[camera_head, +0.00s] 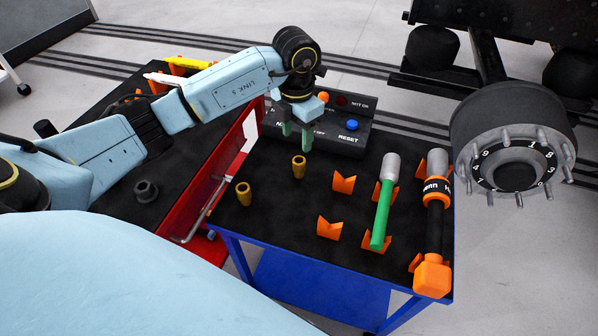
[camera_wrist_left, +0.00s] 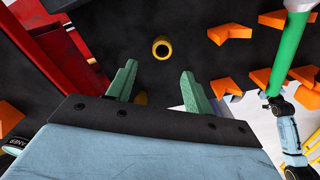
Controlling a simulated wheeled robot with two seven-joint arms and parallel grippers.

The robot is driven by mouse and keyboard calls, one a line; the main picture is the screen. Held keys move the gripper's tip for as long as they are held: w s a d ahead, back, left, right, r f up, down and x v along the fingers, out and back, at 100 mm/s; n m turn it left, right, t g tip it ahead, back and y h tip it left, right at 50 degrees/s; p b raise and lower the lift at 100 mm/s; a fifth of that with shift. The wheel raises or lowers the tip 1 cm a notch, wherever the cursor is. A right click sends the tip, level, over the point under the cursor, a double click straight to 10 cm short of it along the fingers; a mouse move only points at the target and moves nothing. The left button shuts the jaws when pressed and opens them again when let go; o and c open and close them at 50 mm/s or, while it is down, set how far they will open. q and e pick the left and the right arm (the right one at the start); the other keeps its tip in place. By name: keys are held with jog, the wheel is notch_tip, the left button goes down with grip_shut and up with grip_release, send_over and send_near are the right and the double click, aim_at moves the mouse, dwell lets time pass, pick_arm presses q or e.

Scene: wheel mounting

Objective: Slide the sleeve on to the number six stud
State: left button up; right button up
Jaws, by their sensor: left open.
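Two brass-coloured sleeves stand upright and apart on the black table top, one nearer the middle (camera_head: 299,167) and one nearer the left edge (camera_head: 243,193). My left gripper (camera_head: 297,138) is open and empty, fingers pointing down, above and just behind the middle sleeve. In the left wrist view one sleeve (camera_wrist_left: 162,47) shows as a ring ahead of the fingers. A bit of yellow shows between the fingers, partly hidden by the gripper. The wheel hub (camera_head: 516,155) at the right carries a ring of bare studs around a numbered black plate; the six is hard to read. My right gripper is not seen.
A green-handled tool (camera_head: 382,218) and an orange-and-black tool (camera_head: 434,222) lie at the table's right side in orange holders. Empty orange holders (camera_head: 330,228) stand left of them. A control box (camera_head: 335,130) with a blue button is at the back. A red cart (camera_head: 225,165) adjoins the left.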

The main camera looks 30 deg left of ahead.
aim_at(298, 165)
pick_arm(q)
notch_tip(298, 165, down, 5)
jog(key=shift+b, duration=0.4)
jog(key=f, duration=0.2)
jog(key=f+b, duration=0.1)
jog(key=f, duration=0.2)
jog(key=shift+d, duration=0.2)
jog(key=shift+f+b, duration=0.35)
jog(key=shift+f, duration=0.1)
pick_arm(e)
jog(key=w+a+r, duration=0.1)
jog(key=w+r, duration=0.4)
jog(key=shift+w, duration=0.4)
pick_arm(q)
jog(key=c, duration=1.1)
